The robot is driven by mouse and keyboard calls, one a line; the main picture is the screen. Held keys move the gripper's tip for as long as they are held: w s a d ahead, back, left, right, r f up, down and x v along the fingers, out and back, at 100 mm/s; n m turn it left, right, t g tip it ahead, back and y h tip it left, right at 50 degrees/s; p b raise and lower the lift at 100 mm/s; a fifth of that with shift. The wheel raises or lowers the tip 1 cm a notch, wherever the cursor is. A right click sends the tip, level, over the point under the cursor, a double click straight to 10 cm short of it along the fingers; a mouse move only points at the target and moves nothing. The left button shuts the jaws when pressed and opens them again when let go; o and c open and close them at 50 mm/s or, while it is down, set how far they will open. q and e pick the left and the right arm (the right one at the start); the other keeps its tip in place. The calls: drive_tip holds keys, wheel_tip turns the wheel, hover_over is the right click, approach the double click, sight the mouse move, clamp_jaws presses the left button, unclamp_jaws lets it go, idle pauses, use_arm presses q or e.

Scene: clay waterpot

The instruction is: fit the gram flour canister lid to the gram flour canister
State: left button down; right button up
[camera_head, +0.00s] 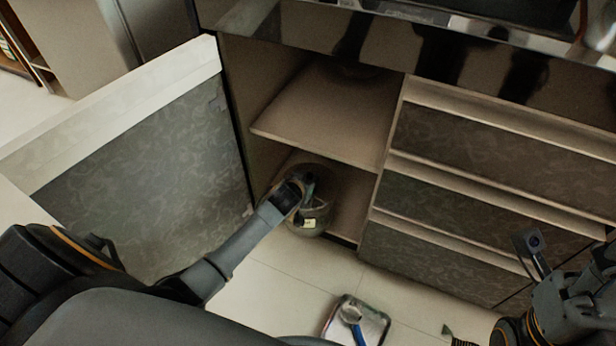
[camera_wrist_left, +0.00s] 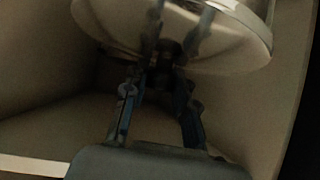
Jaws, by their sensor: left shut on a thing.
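A rounded canister (camera_head: 309,222) with a small pale label sits low in the open cabinet in the head view, partly hidden by my left gripper. My left gripper (camera_head: 304,187) reaches into the cabinet just over it. In the left wrist view, my left gripper (camera_wrist_left: 163,75) is shut on the middle of a shiny, round, pale lid (camera_wrist_left: 235,30). The lid is cut off by the top of that view. Whether its rim touches the canister is hidden. My right gripper is at most partly in the head view, at the lower right edge, with its jaws unclear.
The open cabinet door (camera_head: 150,145) stands left of my left arm. A shelf (camera_head: 325,110) is above the canister, and drawers (camera_head: 490,200) are to the right. A tray (camera_head: 377,326) with a blue-and-white item lies on the floor in front.

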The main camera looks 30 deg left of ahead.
use_arm(q)
drive_tip(key=c, duration=1)
unclamp_jaws()
drive_tip(key=v, duration=1.2)
